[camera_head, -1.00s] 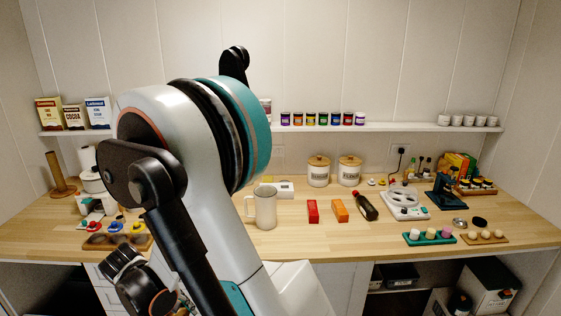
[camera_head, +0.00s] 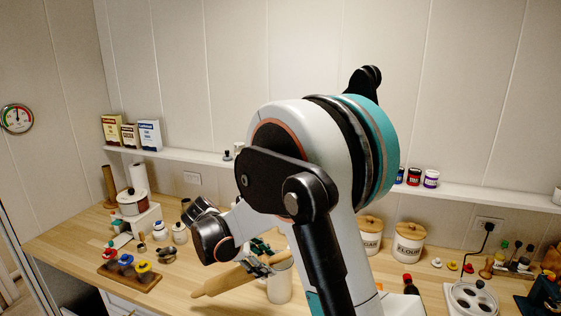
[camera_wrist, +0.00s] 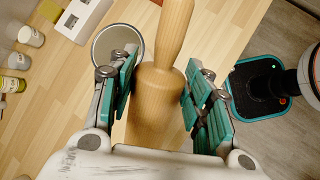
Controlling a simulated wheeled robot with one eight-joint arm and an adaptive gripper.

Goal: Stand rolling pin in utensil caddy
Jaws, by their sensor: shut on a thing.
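The rolling pin (camera_head: 222,281) is pale wood and lies nearly level, slightly tilted, in my gripper (camera_head: 262,262) above the counter. In the wrist view the pin (camera_wrist: 158,100) runs between the teal finger pads of my gripper (camera_wrist: 160,95), its handle pointing to the top of the picture. My gripper is shut on the pin's body. A pale cylindrical container, likely the utensil caddy (camera_head: 280,287), stands upright just right of the gripper, partly behind it. Its round open mouth (camera_wrist: 118,38) shows left of the pin handle in the wrist view. The pin is outside it.
A wooden tray with coloured-lidded jars (camera_head: 130,272) sits at the counter's left front. Small jars (camera_head: 170,235) and a white stand (camera_head: 138,225) are behind it. Two canisters (camera_head: 408,242) and a white hob-like appliance (camera_head: 470,300) are to the right. Bare counter lies left of the pin.

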